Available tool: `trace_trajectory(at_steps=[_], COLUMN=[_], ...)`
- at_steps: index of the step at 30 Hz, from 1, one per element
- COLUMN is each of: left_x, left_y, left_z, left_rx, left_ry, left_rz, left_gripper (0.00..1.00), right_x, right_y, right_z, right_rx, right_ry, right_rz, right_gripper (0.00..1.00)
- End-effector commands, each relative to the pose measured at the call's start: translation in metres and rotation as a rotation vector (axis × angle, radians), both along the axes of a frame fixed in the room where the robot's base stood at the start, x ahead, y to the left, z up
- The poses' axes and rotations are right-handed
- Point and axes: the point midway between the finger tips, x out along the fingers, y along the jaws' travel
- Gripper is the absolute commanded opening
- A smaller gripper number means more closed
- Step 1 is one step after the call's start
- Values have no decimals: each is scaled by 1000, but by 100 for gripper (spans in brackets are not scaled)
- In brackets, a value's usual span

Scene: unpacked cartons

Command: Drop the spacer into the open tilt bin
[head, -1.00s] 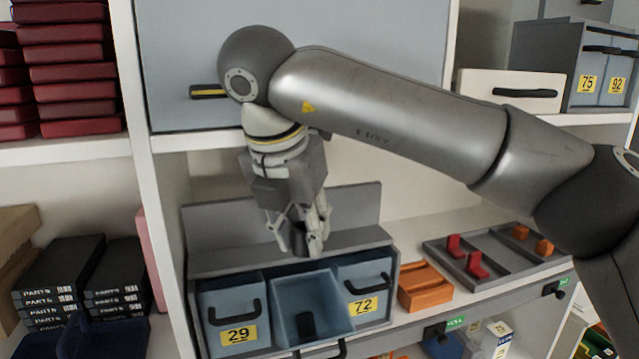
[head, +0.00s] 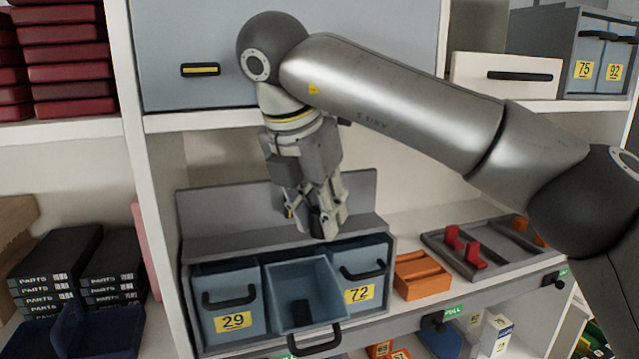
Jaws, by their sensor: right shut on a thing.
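The open tilt bin (head: 328,271) is the middle one of three grey-blue bins in a low grey cabinet, and it is tipped forward with its dark handle at the front. My right gripper (head: 322,228) points down above the back of this bin, slightly right of its middle. It is shut on a small dark piece, likely the spacer (head: 326,229), which is mostly hidden by the fingers. A dark patch shows inside the open bin; I cannot tell if it is a part or shadow. My left gripper is out of view.
Closed bins marked 29 (head: 222,292) and 72 (head: 362,268) flank the open bin. An orange tray (head: 422,280) and a grey tray (head: 470,262) with red and orange pieces stand to the right. The cabinet's back panel (head: 358,200) rises behind my gripper.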

Motion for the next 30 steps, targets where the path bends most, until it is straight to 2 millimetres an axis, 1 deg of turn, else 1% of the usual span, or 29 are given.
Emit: trace_trajectory(at_steps=[1,3,12,13,18,26,30], left_x=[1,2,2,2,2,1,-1], left_y=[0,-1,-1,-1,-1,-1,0], left_z=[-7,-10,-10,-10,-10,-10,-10], left_rx=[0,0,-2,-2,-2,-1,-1], left_ry=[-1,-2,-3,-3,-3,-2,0], left_rz=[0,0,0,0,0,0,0], left_gripper=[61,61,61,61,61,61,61], right_x=[0,-1,-1,-1,-1,-1,-2], right_y=[0,1,2,2,2,2,3], right_z=[-10,-15,-18,-18,-18,-18,-14], right_rx=[-1,-1,-2,-2,-4,-4,-3], right_ry=[2,2,4,4,5,5,3], right_rz=[1,2,5,5,5,5,5], right_gripper=[15,15,15,30,52,53,53])
